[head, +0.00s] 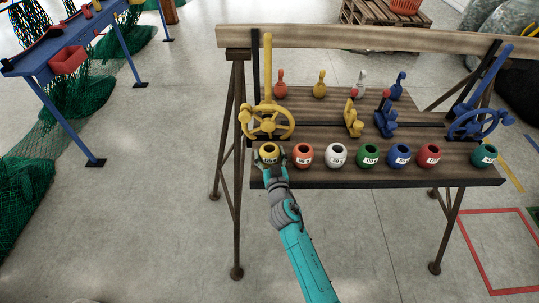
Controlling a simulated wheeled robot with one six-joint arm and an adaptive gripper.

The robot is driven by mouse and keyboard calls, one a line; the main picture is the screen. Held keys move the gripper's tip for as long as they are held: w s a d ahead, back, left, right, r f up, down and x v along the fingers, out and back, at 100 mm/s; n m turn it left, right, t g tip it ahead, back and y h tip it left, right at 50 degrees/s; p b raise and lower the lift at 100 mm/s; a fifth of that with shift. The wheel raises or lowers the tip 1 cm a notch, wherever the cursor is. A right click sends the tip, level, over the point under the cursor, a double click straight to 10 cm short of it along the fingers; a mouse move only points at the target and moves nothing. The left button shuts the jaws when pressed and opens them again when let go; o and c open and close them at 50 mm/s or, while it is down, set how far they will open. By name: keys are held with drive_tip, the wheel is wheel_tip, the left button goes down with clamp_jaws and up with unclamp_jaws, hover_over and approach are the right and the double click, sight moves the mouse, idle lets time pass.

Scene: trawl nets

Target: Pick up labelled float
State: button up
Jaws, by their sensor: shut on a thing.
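Several round floats with white labels stand in a row along the front edge of a dark wooden bench (410,181). From left to right they are a yellow float (268,149), an orange float (303,155), a white float (336,155), a green float (368,155), a blue float (399,155), a red float (428,155) and a teal float (484,155). My gripper (269,160) is at the yellow float, its fingers closed around the lower front of it. The label print is too small to read surely.
A yellow handwheel (267,121) stands just behind the yellow float, with a blue handwheel (473,125) at the right. Levers and small coloured pegs stand further back. A wooden beam (370,38) runs behind the bench.

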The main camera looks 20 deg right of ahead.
sight(271, 160)
drive_tip(key=shift+r, duration=0.1)
drive_tip(key=shift+r, duration=0.4)
drive_tip(key=s, duration=0.4)
drive_tip(key=shift+s+a+r, duration=0.1)
drive_tip(key=shift+s+a, duration=0.1)
drive_tip(key=shift+a, duration=0.1)
wheel_tip(271, 160, up, 14)
drive_tip(key=shift+w, duration=0.2)
